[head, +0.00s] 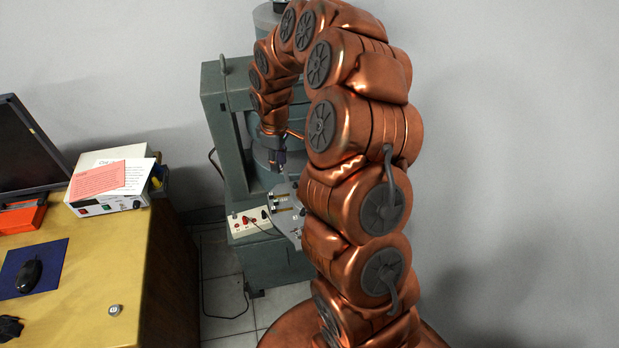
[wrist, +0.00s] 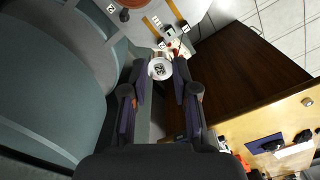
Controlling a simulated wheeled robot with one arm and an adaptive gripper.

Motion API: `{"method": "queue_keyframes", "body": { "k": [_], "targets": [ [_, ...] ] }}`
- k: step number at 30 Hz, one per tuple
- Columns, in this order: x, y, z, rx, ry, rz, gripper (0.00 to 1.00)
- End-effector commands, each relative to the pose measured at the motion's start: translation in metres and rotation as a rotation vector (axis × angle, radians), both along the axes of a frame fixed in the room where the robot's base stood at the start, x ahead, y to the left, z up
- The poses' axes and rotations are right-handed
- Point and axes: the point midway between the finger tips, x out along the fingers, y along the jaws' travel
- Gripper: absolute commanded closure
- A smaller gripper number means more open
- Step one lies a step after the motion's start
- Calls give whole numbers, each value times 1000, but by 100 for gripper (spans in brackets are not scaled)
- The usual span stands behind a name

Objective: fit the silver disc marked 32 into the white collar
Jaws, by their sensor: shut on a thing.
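My gripper (wrist: 160,67) is shut on a small pale silver disc (wrist: 159,70) with a dark number on its face that looks like 32. The disc sits between the two fingertips in the wrist view, with a light plate beyond it. In the head view my gripper (head: 281,184) hangs beside the green machine, above the grey plate (head: 286,212); the disc is too small to make out there.
The green machine (head: 225,120) has a thick upright and a round column near my gripper. A small control box (head: 249,222) with knobs stands beside the plate. The yellow desk (head: 75,285) at left holds a silver round piece (head: 115,310), a mouse and an instrument.

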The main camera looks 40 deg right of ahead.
Motion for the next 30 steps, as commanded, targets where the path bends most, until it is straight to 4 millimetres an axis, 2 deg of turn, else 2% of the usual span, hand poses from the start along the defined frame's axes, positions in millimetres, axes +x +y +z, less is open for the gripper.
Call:
{"method": "queue_keyframes", "body": {
  "k": [1,3,10,15,30],
  "targets": [
    [-7,-15,-17,1,4,39,100],
    [-16,-31,-29,0,8,109,100],
    [-34,-66,-54,-1,5,268,100],
    [-39,-73,-58,0,5,310,100],
    [-39,-74,-58,-1,5,316,100]
  ]
}}
